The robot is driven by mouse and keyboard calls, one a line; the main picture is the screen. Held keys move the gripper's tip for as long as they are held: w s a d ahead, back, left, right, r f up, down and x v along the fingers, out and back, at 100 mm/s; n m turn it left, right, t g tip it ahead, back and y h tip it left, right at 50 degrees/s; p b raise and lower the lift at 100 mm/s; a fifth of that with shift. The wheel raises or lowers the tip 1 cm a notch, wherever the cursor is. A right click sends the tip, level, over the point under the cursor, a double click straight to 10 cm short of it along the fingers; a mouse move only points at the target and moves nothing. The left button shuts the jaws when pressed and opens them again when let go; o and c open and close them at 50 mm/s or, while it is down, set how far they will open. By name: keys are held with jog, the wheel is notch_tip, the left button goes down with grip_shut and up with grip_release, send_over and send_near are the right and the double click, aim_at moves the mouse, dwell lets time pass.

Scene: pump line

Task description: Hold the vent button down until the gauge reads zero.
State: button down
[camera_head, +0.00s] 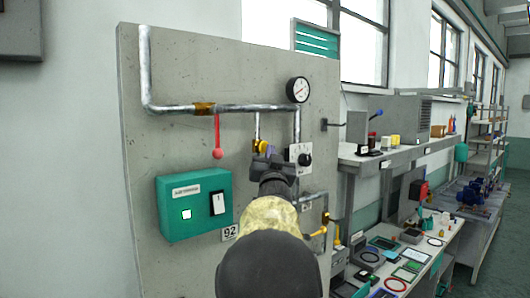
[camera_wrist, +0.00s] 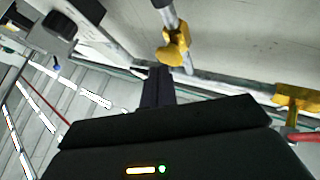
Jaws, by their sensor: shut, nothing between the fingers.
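The gauge (camera_head: 298,89) is a round white dial with a black rim at the upper right of the grey panel; its reading is too small to make out. Below it a pale plate carries a black round button (camera_head: 305,160), which looks like the vent button. A black knob on a pale plate, likely the same button, shows at upper left in the wrist view (camera_wrist: 62,24). My gripper (camera_head: 268,163) is shut and empty, just left of the plate in the head view. In the wrist view its fingers (camera_wrist: 158,74) point near a yellow valve fitting, apart from the button.
Metal pipes (camera_head: 250,107) cross the panel. A red lever (camera_head: 217,140) hangs left of my gripper, and a yellow valve (camera_head: 318,233) sits low on the right. A green switch box (camera_head: 165,220) juts out at lower left. A cluttered workbench (camera_head: 425,262) stands to the right.

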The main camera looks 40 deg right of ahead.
jog(key=shift+s, duration=0.3)
jog(key=shift+d, duration=0.1)
jog(key=s+b, duration=0.3)
jog(key=s, duration=0.2)
jog(key=shift+d+b, duration=0.15)
jog(key=shift+b, duration=0.15)
dwell(0.5)
